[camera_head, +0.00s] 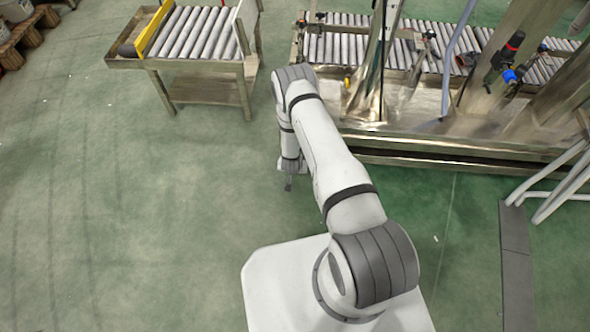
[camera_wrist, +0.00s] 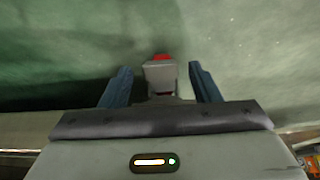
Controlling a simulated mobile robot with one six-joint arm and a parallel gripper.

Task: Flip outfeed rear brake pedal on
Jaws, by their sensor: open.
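My gripper (camera_head: 289,186) hangs low over the green floor beside the conveyor machine in the head view. In the wrist view my gripper (camera_wrist: 160,72) has its two blue-grey fingers spread apart. A small grey block with a red top (camera_wrist: 159,74) shows in the gap between the fingers. I cannot tell for sure whether this block is the outfeed rear brake pedal, or whether the fingers touch it. No pedal can be made out clearly in the head view.
A roller table (camera_head: 190,35) with a yellow side plate stands at the back left. A long roller conveyor with a metal base (camera_head: 440,150) runs along the right. Pale pipes (camera_head: 560,185) lie at the far right. The green floor (camera_head: 130,200) on the left is clear.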

